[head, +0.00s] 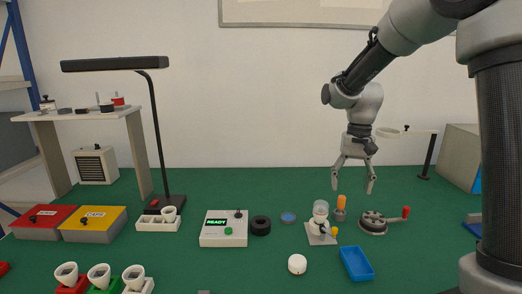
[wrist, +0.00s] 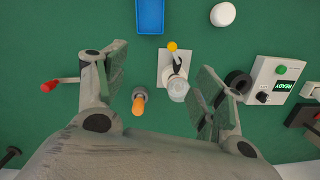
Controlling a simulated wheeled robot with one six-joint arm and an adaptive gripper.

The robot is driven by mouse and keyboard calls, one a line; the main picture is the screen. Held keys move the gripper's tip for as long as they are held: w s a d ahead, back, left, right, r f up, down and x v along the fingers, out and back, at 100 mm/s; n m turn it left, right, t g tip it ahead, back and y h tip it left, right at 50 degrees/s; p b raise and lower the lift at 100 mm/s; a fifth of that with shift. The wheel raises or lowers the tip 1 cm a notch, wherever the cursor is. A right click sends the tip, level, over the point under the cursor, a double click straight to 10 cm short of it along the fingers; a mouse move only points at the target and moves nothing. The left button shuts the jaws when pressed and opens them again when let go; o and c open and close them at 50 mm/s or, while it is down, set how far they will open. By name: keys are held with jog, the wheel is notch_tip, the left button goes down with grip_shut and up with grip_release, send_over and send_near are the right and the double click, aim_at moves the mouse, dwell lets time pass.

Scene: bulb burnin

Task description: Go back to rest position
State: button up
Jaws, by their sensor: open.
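My gripper (head: 353,186) is open and empty, pointing down above the back right of the green table. Between and below the fingers are an orange-handled tool (head: 340,205) standing upright and a small fixture (head: 320,228) with a clear bulb-like top and a yellow knob. In the wrist view the fixture (wrist: 174,75) lies near the right finger, and the orange handle (wrist: 138,104) is between the fingers. My gripper touches nothing.
A tester box (head: 224,228) reads READY. A black ring (head: 260,225), a blue tray (head: 356,263), a white round cap (head: 297,264) and a round clamp with a red-knobbed lever (head: 373,222) stand nearby. A black lamp (head: 150,95) rises at left. Green table is clear at front right.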

jog(key=s+d+r+n+t, duration=0.1)
jog(key=s+d+r+t, duration=0.1)
jog(key=s, duration=0.6)
jog(key=s+d+r+t, duration=0.1)
jog(key=s+d+r, duration=0.3)
jog(key=s, duration=0.3)
jog(key=s+d+r+n+t, duration=0.1)
jog(key=s+d+r+t, duration=0.1)
jog(key=s, duration=0.6)
jog(key=shift+s+d+r+n+t+h, duration=0.35)
jog(key=shift+d+r, duration=0.25)
jog(key=shift+d, duration=0.15)
